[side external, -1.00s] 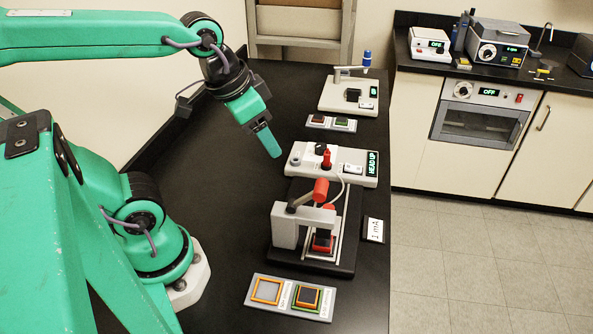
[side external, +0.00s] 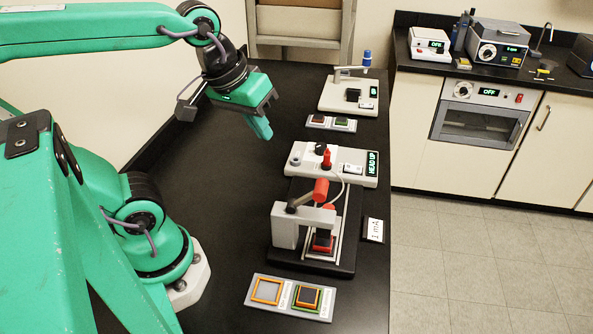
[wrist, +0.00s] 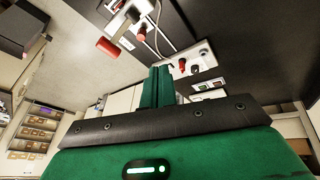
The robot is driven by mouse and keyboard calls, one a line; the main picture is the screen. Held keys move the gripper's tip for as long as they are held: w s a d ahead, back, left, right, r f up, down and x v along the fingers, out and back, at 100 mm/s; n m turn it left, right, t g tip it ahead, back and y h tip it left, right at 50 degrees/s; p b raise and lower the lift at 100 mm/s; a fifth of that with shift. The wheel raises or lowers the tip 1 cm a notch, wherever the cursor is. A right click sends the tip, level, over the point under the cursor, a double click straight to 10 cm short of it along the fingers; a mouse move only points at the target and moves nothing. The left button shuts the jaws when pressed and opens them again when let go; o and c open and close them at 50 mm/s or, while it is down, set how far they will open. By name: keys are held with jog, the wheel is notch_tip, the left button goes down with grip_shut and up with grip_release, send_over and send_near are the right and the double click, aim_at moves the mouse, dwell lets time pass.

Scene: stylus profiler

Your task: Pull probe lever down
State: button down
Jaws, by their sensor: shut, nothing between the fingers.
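The probe lever (side external: 321,190) is a red cylindrical grip on a dark arm, raised above the grey bracket of the black-based probe stand (side external: 318,258). In the wrist view the red grip (wrist: 108,46) shows at upper left, apart from the fingers. My gripper (side external: 265,135) is shut and empty, pointing down over the bare bench, up and left of the lever. In the wrist view its green fingers (wrist: 158,72) lie together. A red and dark square sample (side external: 322,243) sits under the stand's bracket.
A white controller (side external: 305,172) reading "HEAD UP", with an upright red knob (side external: 327,158), stands just behind the probe stand. A grey tray (side external: 255,308) with two square places lies in front. A second white instrument (side external: 335,104) stands at the back. The bench's left side is clear.

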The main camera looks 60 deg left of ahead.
jog(key=w+d+r+n+g, duration=0.2)
jog(key=d+r+n, duration=0.1)
jog(key=n, duration=0.8)
jog(key=w+d+r+n+g, duration=0.2)
jog(key=d+r+n+g, duration=0.1)
jog(key=n, duration=0.8)
jog(key=shift+w+d+r+n, duration=0.35)
jog(key=shift+d+r, duration=0.45)
jog(key=shift+d, duration=0.35)
jog(key=shift+f, duration=0.1)
send_over(316, 185)
jog(key=f, duration=1.1)
jog(key=shift+s+a+f, duration=0.35)
jog(key=shift+f, duration=0.05)
jog(key=shift+w+d+f, duration=0.2)
jog(key=shift+f, duration=0.2)
jog(key=shift+w+d+f, duration=0.15)
jog(key=shift+f, duration=0.2)
